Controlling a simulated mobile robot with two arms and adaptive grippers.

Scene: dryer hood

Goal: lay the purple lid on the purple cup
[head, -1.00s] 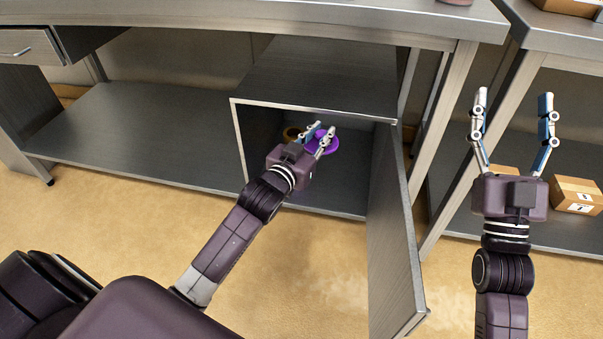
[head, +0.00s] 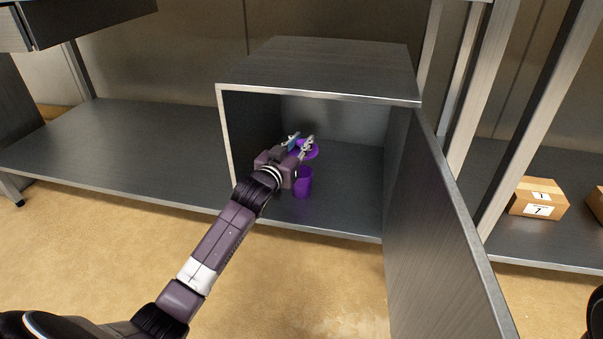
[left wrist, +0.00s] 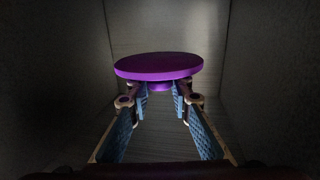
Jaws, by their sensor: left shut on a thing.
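The purple lid (head: 312,152) is a flat round disc inside the open cabinet; it also shows in the left wrist view (left wrist: 158,66), with a narrower purple part under the disc. My left gripper (head: 301,141) is shut on the lid, its fingers around that lower part. The purple cup (head: 303,184) stands on the cabinet floor, nearer the opening than the lid, just in front of and below my left gripper. The gripper partly hides the cup's top. My right gripper is out of view; only a dark edge shows at the far right.
The grey cabinet (head: 318,91) stands on a low shelf (head: 120,150). Its door (head: 440,240) hangs open on the right. Cardboard boxes (head: 538,197) sit on the shelf further right. The cabinet floor right of the cup is clear.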

